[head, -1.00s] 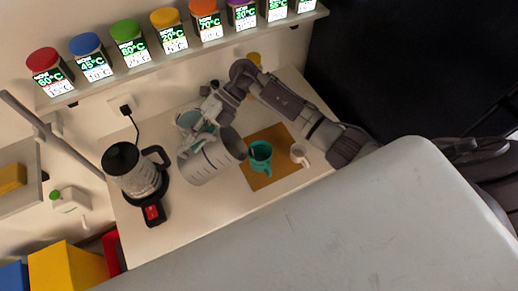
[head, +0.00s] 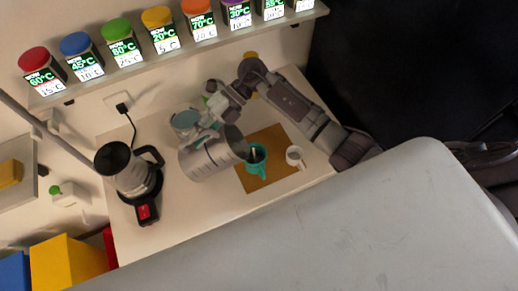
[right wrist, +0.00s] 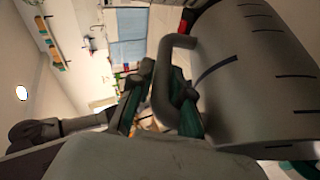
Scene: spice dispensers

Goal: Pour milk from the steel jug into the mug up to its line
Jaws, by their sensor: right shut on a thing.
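The steel jug (head: 203,160), grey with dark level marks, is tilted with its mouth toward the teal mug (head: 258,172). The jug's rim is right beside and partly over the mug in the head view. The mug stands upright on the brown mat (head: 283,180). A small pale streak shows at its mouth; I cannot tell whether it is milk, and its line and level are not readable. My right gripper (right wrist: 160,110) is shut on the jug's handle (right wrist: 166,75). My left gripper is not in view.
A white cup (head: 295,157) stands on the mat's right side. A kettle (head: 130,172) on a dark base with a red switch (head: 144,211) stands left of the jug. A round teal-rimmed thing (head: 186,120) is behind the jug. A shelf of labelled dispensers (head: 120,45) runs above.

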